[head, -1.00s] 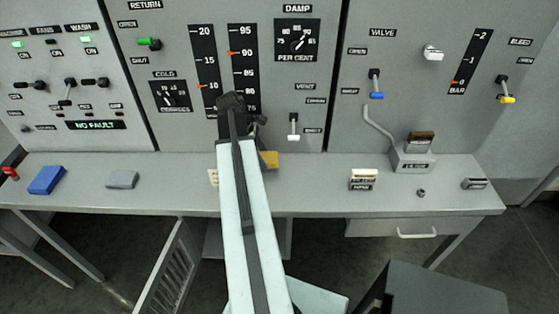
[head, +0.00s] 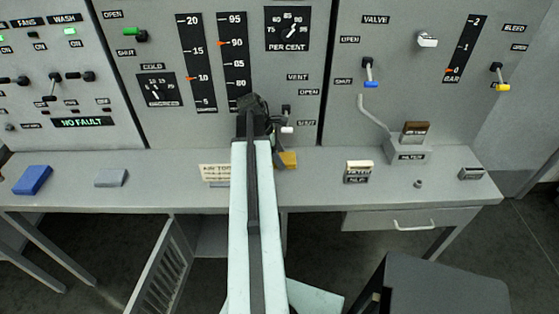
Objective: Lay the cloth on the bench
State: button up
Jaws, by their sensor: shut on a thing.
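My gripper (head: 274,138) is at the end of my raised arm, mostly hidden behind the dark wrist. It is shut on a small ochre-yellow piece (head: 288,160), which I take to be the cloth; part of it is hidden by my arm. The cloth shows just right of my arm, in front of the bench's back edge. I cannot tell whether it touches the bench. The grey bench (head: 320,190) runs across the picture below the panel.
On the bench are a blue block (head: 33,180), a grey block (head: 111,177), a cream label plate (head: 214,172), a cream-topped block (head: 359,171), a grey stand with a brown top (head: 409,147) and a small dark block (head: 471,173). Bare bench lies between the label plate and the cream-topped block.

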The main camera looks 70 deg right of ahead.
jog(key=shift+f, duration=0.15)
jog(key=o, duration=1.5)
jog(key=shift+c, duration=0.2)
jog(key=p+v, duration=1.1)
jog(key=v, duration=0.1)
jog(key=shift+r, duration=0.2)
